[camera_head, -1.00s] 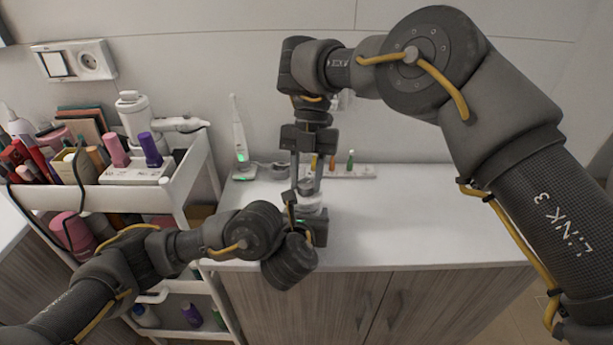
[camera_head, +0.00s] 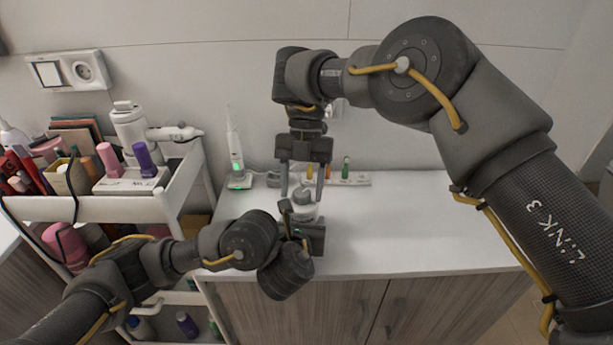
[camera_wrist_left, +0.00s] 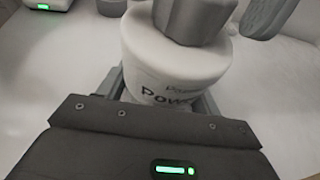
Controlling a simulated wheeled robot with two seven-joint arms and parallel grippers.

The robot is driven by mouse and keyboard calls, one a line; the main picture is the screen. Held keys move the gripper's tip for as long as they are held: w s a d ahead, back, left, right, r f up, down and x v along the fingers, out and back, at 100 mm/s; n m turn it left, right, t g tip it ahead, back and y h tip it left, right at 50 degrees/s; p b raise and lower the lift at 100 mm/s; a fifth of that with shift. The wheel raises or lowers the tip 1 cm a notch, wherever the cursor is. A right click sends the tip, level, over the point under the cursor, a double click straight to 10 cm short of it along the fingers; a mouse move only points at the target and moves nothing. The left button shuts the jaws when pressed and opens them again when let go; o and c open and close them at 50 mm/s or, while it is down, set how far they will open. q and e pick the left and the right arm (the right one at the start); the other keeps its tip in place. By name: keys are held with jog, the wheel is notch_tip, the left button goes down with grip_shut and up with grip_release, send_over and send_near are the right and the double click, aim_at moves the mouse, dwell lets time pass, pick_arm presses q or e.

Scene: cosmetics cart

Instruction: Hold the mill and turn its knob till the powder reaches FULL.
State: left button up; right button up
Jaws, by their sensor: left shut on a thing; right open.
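The mill (camera_head: 304,212) is a small white cup-like body with a grey faceted knob (camera_head: 302,195) on top, upright near the counter's front left. In the left wrist view the mill (camera_wrist_left: 170,75) shows part of its lettering, beginning "Pow", and its knob (camera_wrist_left: 196,20) is cut off at the top. My left gripper (camera_wrist_left: 165,92) is shut around the mill's body. My right gripper (camera_head: 302,184) points down from above, open, with its two fingers apart on either side of the knob; whether they touch it I cannot tell. No powder level or FULL mark shows.
A white toothbrush-like device (camera_head: 235,150) stands at the counter's back left. A white rack (camera_head: 345,180) with small coloured bottles lies behind the mill. A cart (camera_head: 100,207) full of cosmetics stands at left. The counter's right side (camera_head: 400,220) is clear.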

jog(key=m, duration=0.2)
jog(key=m+y, duration=0.1)
jog(key=m, duration=0.1)
jog(key=shift+t+y, duration=0.3)
jog(key=shift+t, duration=0.1)
jog(key=m, duration=0.3)
jog(key=m+t+y, duration=0.1)
jog(key=shift+s+d, duration=0.1)
jog(key=shift+d, duration=0.15)
jog(key=m+t, duration=0.1)
jog(key=m, duration=0.1)
jog(key=m+t, duration=0.1)
jog(key=m, duration=0.2)
jog(key=shift+s+y, duration=0.1)
jog(key=shift+y, duration=0.3)
jog(key=m, duration=0.2)
jog(key=m+t, duration=0.1)
jog(key=m, duration=0.1)
jog(key=shift+r+t, duration=0.1)
jog(key=shift+t, duration=0.2)
jog(key=v, duration=1.1)
jog(key=shift+r, duration=0.35)
jog(key=shift+d, duration=0.15)
